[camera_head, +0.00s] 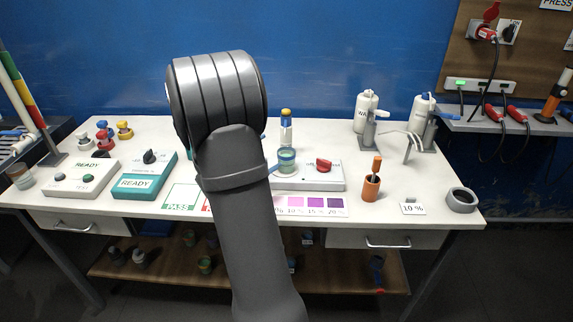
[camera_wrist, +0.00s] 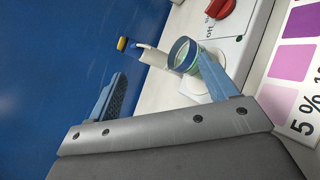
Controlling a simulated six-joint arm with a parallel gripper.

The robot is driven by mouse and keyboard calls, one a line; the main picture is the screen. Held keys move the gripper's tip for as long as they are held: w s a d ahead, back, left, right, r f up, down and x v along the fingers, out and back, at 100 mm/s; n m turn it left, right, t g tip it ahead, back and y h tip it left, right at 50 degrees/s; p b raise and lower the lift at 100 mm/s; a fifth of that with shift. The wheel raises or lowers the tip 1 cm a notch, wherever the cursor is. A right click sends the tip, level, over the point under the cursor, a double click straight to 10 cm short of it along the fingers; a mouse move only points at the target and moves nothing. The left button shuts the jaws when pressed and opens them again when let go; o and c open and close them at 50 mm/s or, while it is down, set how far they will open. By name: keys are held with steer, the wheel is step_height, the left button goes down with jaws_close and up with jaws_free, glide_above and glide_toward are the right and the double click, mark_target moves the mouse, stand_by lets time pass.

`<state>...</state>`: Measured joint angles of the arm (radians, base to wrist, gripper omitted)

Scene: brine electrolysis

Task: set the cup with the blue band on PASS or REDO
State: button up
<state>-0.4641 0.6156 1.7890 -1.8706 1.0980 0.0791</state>
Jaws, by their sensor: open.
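A clear cup with a blue band and greenish contents (camera_head: 287,160) stands on the white device with a red knob (camera_head: 322,177); it also shows in the wrist view (camera_wrist: 184,55). My gripper (camera_wrist: 158,68) is open, its two blue fingers spread. The right finger overlaps the cup's right side in the wrist view; I cannot tell whether they touch. In the head view my arm hides most of the gripper. The green-edged PASS card (camera_head: 180,198) lies at the table's front. A red-edged card (camera_head: 207,203) beside it is mostly hidden behind my arm.
Teal (camera_head: 146,178) and white (camera_head: 74,180) READY boxes stand left. A colour chart (camera_head: 315,204), orange holder (camera_head: 371,187), 10 % card (camera_head: 412,208) and grey ring (camera_head: 462,199) lie right. White bottles (camera_head: 367,110) stand behind. A yellow-capped bottle (camera_head: 286,130) stands behind the cup.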

steer(key=s+f+n+y, duration=0.2)
steer(key=s+n+y, duration=0.15)
steer(key=n, duration=0.75)
glide_toward(290, 154)
steer(key=x, duration=0.3)
steer(key=shift+w+a+f+h, duration=0.1)
steer(key=shift+w+f+h, duration=0.1)
steer(key=shift+h, duration=0.05)
steer(key=x, duration=0.5)
steer(key=shift+w+d, duration=0.2)
steer(key=shift+w, duration=0.15)
steer(key=c, duration=1.3)
